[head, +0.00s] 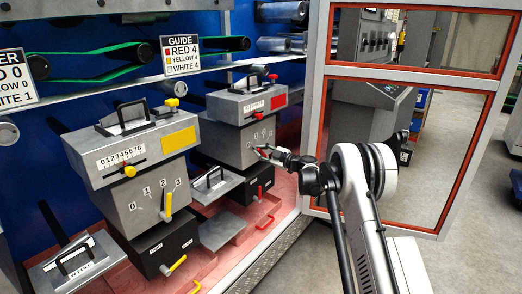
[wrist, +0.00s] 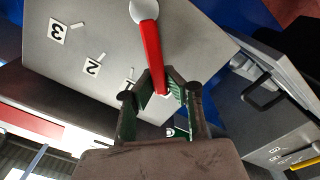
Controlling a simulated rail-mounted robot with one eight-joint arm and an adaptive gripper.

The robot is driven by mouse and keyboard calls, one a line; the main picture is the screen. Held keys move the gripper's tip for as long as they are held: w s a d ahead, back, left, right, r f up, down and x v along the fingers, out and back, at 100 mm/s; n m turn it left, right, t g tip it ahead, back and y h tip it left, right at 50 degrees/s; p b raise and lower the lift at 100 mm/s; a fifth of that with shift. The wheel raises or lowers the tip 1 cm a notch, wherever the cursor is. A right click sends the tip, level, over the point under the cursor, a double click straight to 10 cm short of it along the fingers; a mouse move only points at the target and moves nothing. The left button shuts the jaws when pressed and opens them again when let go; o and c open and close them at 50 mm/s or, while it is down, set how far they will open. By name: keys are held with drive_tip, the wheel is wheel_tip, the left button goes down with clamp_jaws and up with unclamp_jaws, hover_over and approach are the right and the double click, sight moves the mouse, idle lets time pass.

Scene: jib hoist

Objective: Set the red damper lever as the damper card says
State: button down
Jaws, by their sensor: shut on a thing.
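The red damper lever (wrist: 151,52) hangs from a round grey pivot on a grey panel (wrist: 205,45) marked 3, 2 and, partly hidden, a further label. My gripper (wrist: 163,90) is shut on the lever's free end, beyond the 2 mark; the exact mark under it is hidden. In the head view my gripper (head: 268,151) is at the front of the red-plated unit (head: 242,107), too small to make out in detail. The damper card (head: 13,80) is cut off at the left edge; its visible lines end in "D 0", "OW 0" and "WHITE 1".
The guide card (head: 181,54) reads red 4, with yellow and white lines below. A yellow-plated unit (head: 130,150) with a yellow lever (head: 168,203) stands to the left. A framed glass panel (head: 407,130) stands right of the units. Grey floor is clear at lower right.

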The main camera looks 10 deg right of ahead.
drive_tip(key=shift+s+f, duration=0.1)
drive_tip(key=shift+f, duration=0.05)
idle(0.4)
drive_tip(key=c, duration=1.7)
unclamp_jaws()
drive_tip(key=v, duration=1.2)
drive_tip(key=shift+a, duration=0.1)
